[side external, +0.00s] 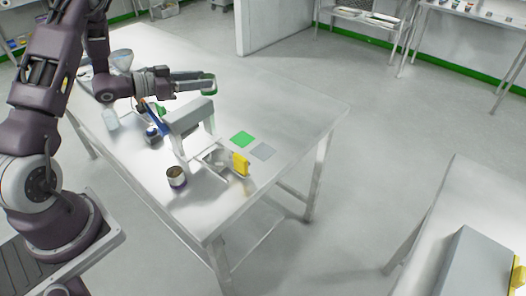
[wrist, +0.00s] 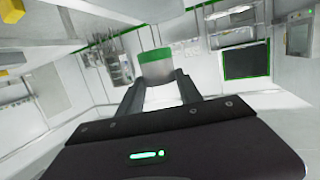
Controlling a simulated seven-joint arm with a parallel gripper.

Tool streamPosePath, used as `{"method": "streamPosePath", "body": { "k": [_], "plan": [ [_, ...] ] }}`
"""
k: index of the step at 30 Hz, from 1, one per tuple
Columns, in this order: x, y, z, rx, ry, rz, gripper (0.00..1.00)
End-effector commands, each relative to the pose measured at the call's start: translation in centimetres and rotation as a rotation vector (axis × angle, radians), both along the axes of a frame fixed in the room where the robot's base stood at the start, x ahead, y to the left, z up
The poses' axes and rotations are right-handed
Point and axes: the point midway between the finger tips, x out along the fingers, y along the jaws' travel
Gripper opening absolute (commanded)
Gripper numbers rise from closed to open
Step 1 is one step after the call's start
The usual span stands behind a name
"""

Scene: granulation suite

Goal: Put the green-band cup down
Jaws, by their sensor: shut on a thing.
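The green-band cup is between my gripper's fingers, a pale cup (wrist: 157,72) with a green band, in the middle of the wrist view. In the side view my gripper (side external: 206,82) is level, pointing right, above the steel table (side external: 290,110). It is shut on the cup, whose green edge (side external: 209,92) shows at the fingertips. The cup is off the table. My gripper's fingers (wrist: 157,88) flank the cup in the wrist view.
A grey arched stand (side external: 190,115) rises just below my gripper in the picture. A yellow piece (side external: 240,163) stands by a metal tray, with a small dark tin (side external: 176,177) nearby. A clear bottle (side external: 111,120) stands at left. The table's far right is bare.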

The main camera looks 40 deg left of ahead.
Motion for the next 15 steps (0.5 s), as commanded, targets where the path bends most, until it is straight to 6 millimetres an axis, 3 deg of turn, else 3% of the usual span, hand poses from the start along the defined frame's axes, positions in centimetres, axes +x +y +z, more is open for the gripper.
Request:
{"method": "streamPosePath", "body": {
  "k": [7,15],
  "plan": [
    [4.5,6.8,3.4,0.004,0.002,0.309,0.0],
    [8.0,9.7,0.8,0.011,0.013,0.646,0.0]
  ]
}}
